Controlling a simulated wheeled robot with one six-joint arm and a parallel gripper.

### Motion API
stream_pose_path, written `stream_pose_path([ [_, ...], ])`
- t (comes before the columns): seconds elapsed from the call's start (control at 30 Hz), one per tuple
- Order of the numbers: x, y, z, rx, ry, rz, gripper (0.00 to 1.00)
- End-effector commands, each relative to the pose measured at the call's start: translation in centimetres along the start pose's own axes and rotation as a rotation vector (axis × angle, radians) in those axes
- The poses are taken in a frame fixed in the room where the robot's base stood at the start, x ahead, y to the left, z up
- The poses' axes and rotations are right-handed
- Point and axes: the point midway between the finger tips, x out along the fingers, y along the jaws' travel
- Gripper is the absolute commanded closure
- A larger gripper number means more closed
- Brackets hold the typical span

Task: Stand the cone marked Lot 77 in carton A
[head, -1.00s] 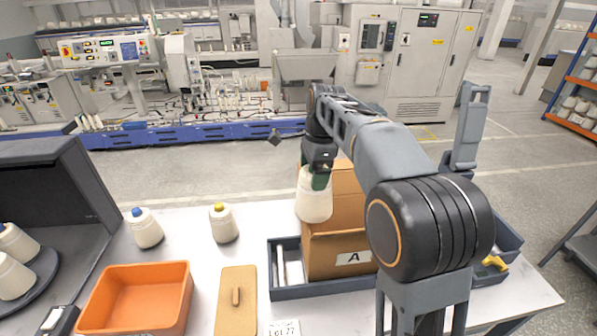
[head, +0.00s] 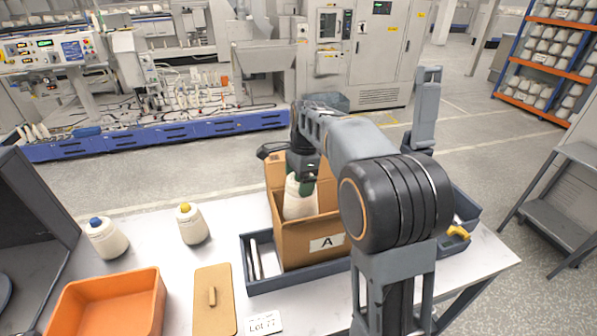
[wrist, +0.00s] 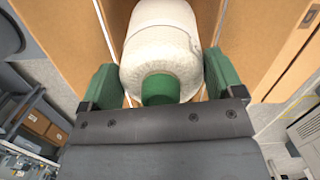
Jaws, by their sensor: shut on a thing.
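My gripper (head: 306,186) is shut on a white cone (head: 297,205) at its narrow green-tipped end. In the wrist view the same cone (wrist: 160,45) lies between the green fingers (wrist: 158,85), with cardboard on both sides. Carton A (head: 305,244), an open brown box with an "A" label, stands in the grey tray. The cone is within the carton's opening, and its lower end seems hidden behind the front wall. I cannot tell whether it touches the carton floor. A card reading Lot 77 (head: 263,323) lies at the table's front; no mark is readable on the held cone.
A blue-tipped cone (head: 107,239) and a yellow-tipped cone (head: 193,225) stand on the table at left. The grey tray (head: 300,279) surrounds the carton. A yellow object (head: 458,231) lies at right.

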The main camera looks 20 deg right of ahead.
Motion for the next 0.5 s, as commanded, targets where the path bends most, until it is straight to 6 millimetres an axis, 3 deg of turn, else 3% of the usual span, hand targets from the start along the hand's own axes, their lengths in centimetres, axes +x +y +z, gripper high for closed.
stream_pose_path([
  [0.03,1.2,0.0,-0.1,0.0,0.0,0.0,0.65],
  [0.5,7.0,0.0,-0.8,0.0,0.0,0.001,0.65],
])
